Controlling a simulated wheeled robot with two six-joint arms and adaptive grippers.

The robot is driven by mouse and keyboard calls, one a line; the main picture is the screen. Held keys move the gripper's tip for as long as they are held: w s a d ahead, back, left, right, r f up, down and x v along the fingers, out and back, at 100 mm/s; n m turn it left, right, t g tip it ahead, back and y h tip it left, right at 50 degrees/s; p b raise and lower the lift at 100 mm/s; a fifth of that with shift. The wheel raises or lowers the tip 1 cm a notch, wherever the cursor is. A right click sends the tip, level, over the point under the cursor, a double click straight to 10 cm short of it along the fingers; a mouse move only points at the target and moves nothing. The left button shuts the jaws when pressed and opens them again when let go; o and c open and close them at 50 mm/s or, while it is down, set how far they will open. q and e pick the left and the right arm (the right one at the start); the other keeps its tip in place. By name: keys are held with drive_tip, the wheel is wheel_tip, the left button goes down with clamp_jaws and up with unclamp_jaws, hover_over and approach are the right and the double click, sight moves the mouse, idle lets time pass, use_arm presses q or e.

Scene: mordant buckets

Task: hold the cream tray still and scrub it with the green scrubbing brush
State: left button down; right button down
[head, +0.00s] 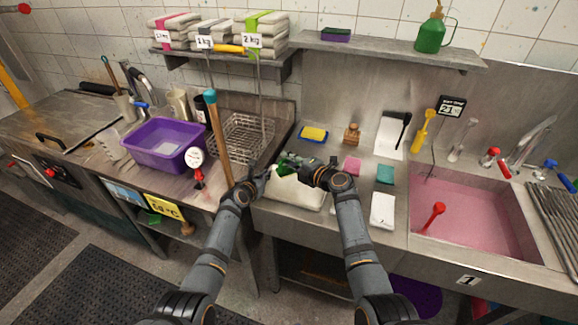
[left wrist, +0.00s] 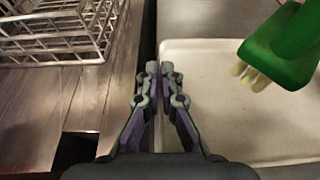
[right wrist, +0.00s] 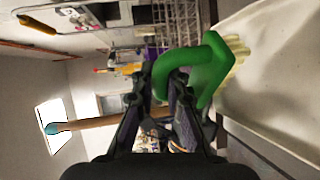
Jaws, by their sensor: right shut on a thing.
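The cream tray (head: 296,195) lies at the counter's front, left of the sink, and fills the right of the left wrist view (left wrist: 215,120). My left gripper (head: 264,172) is at the tray's left edge; its fingers are nearly together, with nothing visible gripped between them (left wrist: 158,72). My right gripper (head: 308,172) is shut on the green scrubbing brush (head: 289,160). The right wrist view shows the brush's looped green handle (right wrist: 205,68) between the fingers and its pale bristles facing the tray. Whether the bristles touch the tray is unclear.
A wire rack (head: 245,138) and purple tub (head: 165,145) stand left. A blue-yellow sponge (head: 313,134), pink sponge (head: 352,165) and teal sponge (head: 385,174) lie behind and right. A wooden-handled tool (head: 218,135) stands near my left arm.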

drive_tip(key=shift+r, duration=1.35)
use_arm(q)
drive_tip(key=c, duration=1.4)
unclamp_jaws()
drive_tip(key=shift+c, duration=0.2)
drive_tip(key=v, duration=1.2)
